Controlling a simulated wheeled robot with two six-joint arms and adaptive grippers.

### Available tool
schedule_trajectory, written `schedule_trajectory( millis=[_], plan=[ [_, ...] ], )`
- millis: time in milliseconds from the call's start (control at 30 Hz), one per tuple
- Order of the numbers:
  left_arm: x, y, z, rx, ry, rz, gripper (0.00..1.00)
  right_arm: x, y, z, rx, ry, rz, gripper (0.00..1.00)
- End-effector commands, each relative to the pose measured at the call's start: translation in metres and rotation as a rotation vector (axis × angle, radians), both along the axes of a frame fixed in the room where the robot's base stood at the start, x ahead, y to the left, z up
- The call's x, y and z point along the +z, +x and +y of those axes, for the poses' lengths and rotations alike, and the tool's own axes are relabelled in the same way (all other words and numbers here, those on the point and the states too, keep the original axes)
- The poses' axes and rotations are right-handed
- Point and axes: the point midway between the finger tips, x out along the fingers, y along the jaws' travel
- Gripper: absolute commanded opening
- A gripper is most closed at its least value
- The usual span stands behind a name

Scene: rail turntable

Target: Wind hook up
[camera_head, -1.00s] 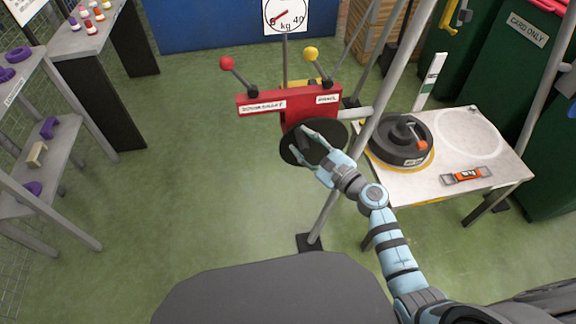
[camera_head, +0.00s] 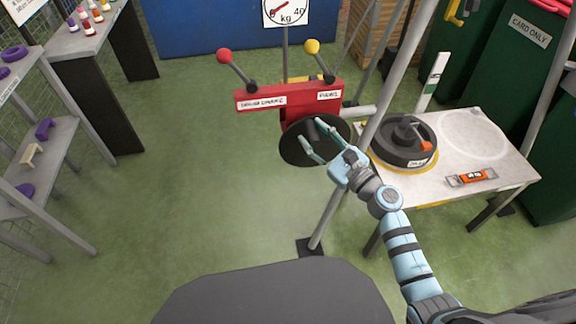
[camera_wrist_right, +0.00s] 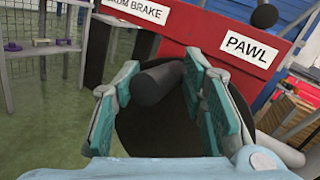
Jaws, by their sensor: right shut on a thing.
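A red winch box (camera_head: 290,101) stands in the middle of the head view, with a black disc (camera_head: 296,155) on its near side. A dark cylindrical handle (camera_wrist_right: 156,84) sticks out from the disc in the right wrist view. My right gripper (camera_head: 320,141) is at the disc, and its two teal fingers (camera_wrist_right: 160,98) are shut on the handle, one on each side. Two levers rise from the box, one with a red knob (camera_head: 223,56) and one with a yellow knob (camera_head: 311,47). I cannot make out the hook. My left gripper is not in view.
A grey pole (camera_head: 391,68) slants close beside the winch and my right arm. A pale table (camera_head: 495,140) with a dark round device (camera_head: 403,143) stands at right. A dial marked kg (camera_head: 285,10) is at the back. Shelves stand at left; green floor between is clear.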

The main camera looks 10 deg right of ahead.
Motion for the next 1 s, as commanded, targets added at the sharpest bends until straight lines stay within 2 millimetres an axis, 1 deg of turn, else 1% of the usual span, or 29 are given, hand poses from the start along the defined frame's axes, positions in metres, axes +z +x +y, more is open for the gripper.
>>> schedule_trajectory(
  millis=[33, 200, 567, 833, 867, 900, 933, 1000],
  plan=[
    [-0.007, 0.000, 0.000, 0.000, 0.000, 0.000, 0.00, 0.000, 0.001, -0.003, -0.002, 0.023, -0.005, 0.00],
    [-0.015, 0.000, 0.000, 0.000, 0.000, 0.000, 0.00, 0.003, 0.001, -0.008, 0.000, 0.092, -0.004, 0.00],
    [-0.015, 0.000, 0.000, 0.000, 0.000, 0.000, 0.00, 0.005, 0.001, -0.009, 0.000, 0.106, -0.003, 0.00],
    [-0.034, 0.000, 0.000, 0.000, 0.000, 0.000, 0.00, 0.002, 0.001, -0.018, 0.000, 0.199, -0.005, 0.00],
    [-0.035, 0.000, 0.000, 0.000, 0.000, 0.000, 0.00, 0.003, 0.001, -0.018, 0.000, 0.208, -0.005, 0.40],
    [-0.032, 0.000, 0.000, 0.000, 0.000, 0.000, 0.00, 0.005, 0.001, -0.018, 0.000, 0.206, -0.004, 0.46],
    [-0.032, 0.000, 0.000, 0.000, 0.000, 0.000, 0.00, 0.005, 0.001, -0.018, 0.000, 0.206, -0.003, 0.50],
    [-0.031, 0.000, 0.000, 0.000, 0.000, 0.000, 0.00, 0.005, 0.001, -0.018, 0.001, 0.204, -0.003, 0.50]
  ],
)
